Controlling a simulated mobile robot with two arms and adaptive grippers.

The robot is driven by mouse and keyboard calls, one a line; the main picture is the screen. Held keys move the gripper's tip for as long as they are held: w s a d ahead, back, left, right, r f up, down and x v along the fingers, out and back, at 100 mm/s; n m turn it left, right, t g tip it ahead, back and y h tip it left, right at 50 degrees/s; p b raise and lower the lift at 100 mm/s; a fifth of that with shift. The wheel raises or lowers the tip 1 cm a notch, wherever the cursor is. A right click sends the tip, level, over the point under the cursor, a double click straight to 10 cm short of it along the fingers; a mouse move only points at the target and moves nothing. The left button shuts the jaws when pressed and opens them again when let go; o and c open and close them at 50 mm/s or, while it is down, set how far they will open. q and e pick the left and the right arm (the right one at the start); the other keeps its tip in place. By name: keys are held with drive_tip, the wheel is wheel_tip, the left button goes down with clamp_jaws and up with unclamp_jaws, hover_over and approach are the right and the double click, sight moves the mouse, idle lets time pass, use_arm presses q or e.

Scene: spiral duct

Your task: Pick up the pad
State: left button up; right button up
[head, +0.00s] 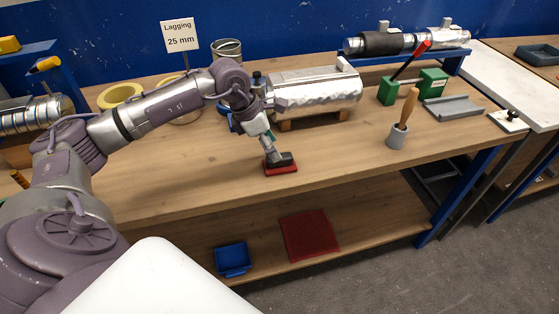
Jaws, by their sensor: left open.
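A small pad (281,170) with a red base and a dark upper part lies flat on the wooden workbench, near its front edge. My left gripper (272,158) points down at the pad's dark upper part. It is open, with its fingertips at or just above the pad; I cannot tell whether they touch it. The gripper partly hides the pad's far left side. A larger flat dark-red sheet (310,235) lies on the lower shelf. My right gripper is not in view.
A foil-wrapped duct (315,92) rests on wooden blocks behind the pad. A grey pot (397,137) holding a wooden-handled brush and a green clamp tool (388,91) stand to the right. A blue tray (232,258) sits on the lower shelf. Bench around the pad is clear.

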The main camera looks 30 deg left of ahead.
sight(280, 162)
use_arm(q)
drive_tip(key=shift+w+d+f+p, duration=0.1)
drive_tip(key=shift+d+f+p, duration=0.1)
drive_tip(key=shift+f+p, duration=0.1)
drive_tip(key=p+x, duration=0.1)
drive_tip(key=x, duration=0.2)
drive_tip(key=shift+w+d+f, duration=0.1)
drive_tip(key=shift+w+f, duration=0.15)
drive_tip(key=shift+f, duration=0.05)
drive_tip(key=shift+w+f, duration=0.1)
drive_tip(key=shift+f, duration=0.25)
drive_tip(key=shift+c, duration=0.3)
clamp_jaws()
